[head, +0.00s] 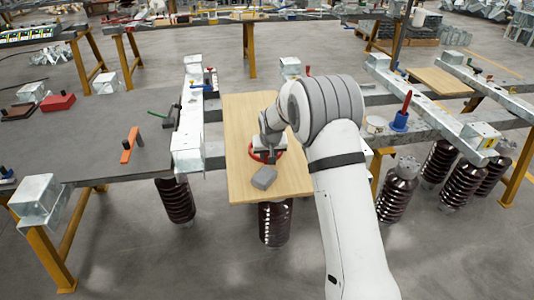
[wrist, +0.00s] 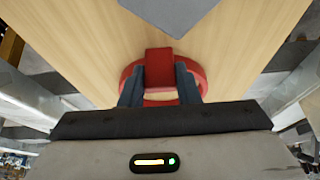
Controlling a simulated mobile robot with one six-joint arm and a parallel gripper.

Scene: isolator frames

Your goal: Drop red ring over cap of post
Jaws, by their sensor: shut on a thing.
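My gripper (wrist: 160,85) is shut on the red ring (wrist: 126,87), with its two dark fingers on either side of the ring's red block-shaped tab. In the head view the red ring (head: 279,156) shows partly behind my wrist, over the light wooden board (head: 240,120). I cannot tell whether the ring touches the board. A dark ribbed post (head: 396,196) with a grey metal cap (head: 408,166) stands right of my arm. Another ribbed post (head: 275,223) stands below the board's near edge, its top hidden. Which post is meant is not clear.
Metal beams flank the board. A dark table (head: 80,130) with an orange tool (head: 130,146) is at left. A red-and-blue tool (head: 401,118) stands on the right beam.

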